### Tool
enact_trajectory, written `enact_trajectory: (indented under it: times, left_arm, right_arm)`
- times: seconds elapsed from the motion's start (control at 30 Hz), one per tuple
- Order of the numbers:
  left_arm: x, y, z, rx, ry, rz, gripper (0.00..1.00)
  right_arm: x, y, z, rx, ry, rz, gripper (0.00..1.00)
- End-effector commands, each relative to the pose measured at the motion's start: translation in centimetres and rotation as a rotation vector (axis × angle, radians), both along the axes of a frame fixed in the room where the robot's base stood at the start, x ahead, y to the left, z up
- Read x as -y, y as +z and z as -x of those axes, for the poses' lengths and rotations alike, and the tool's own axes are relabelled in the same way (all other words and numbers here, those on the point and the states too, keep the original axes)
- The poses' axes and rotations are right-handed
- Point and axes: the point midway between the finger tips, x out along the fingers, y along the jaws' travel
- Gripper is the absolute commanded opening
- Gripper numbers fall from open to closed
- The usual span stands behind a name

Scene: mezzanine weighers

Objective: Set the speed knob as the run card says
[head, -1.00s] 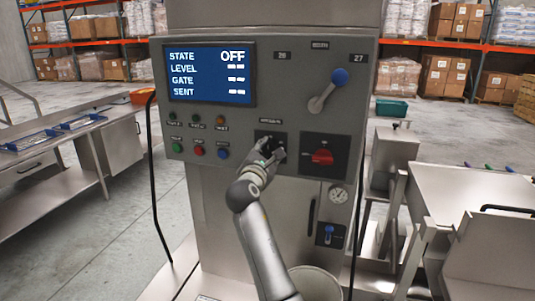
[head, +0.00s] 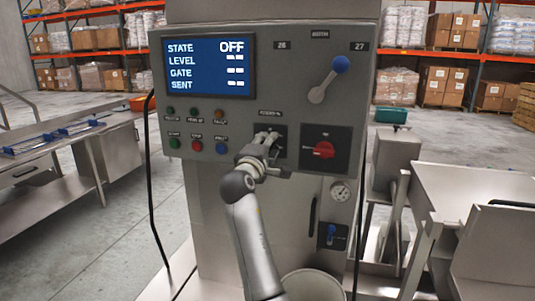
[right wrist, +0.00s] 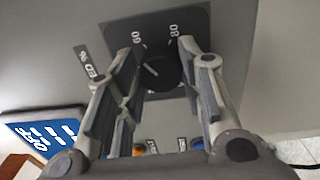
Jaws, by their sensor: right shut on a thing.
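The speed knob (right wrist: 163,72) is a black round knob on a dark square plate in the right wrist view. The marks 60 and 80 show beside it, and a pale line on its face points toward the 60 side. My right gripper (right wrist: 156,47) is shut on the knob, one finger on each side. In the head view the right gripper (head: 272,142) reaches the dark plate in the panel's middle and hides most of the knob. The screen (head: 210,67) reads STATE OFF, with dashes for LEVEL, GATE and SENT. No run card is recognisable. My left gripper is out of view.
A red rotary switch (head: 324,150) sits just right of the knob plate. A blue-tipped lever (head: 328,80) is above it. Buttons, including a blue one (head: 221,149), lie to the left. A steel bench (head: 475,190) stands at the right.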

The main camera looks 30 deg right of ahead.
Motion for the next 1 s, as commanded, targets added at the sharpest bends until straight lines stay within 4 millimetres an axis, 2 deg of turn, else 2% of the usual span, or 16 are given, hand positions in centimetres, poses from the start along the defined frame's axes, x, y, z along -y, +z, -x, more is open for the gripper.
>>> enact_trajectory:
  times: [0.03, 0.5, 1.0]
  left_arm:
    - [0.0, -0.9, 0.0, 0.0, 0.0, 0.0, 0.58]
    - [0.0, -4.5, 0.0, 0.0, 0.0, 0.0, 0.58]
    - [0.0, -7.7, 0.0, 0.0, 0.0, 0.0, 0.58]
  right_arm:
    - [-0.1, -0.6, 0.0, 0.031, 0.0, -0.032, 0.12]
    - [-0.1, -0.8, -0.1, 0.37, 0.0, -0.324, 0.12]
    - [-0.2, -0.8, -0.3, 0.703, -0.002, -0.609, 0.12]
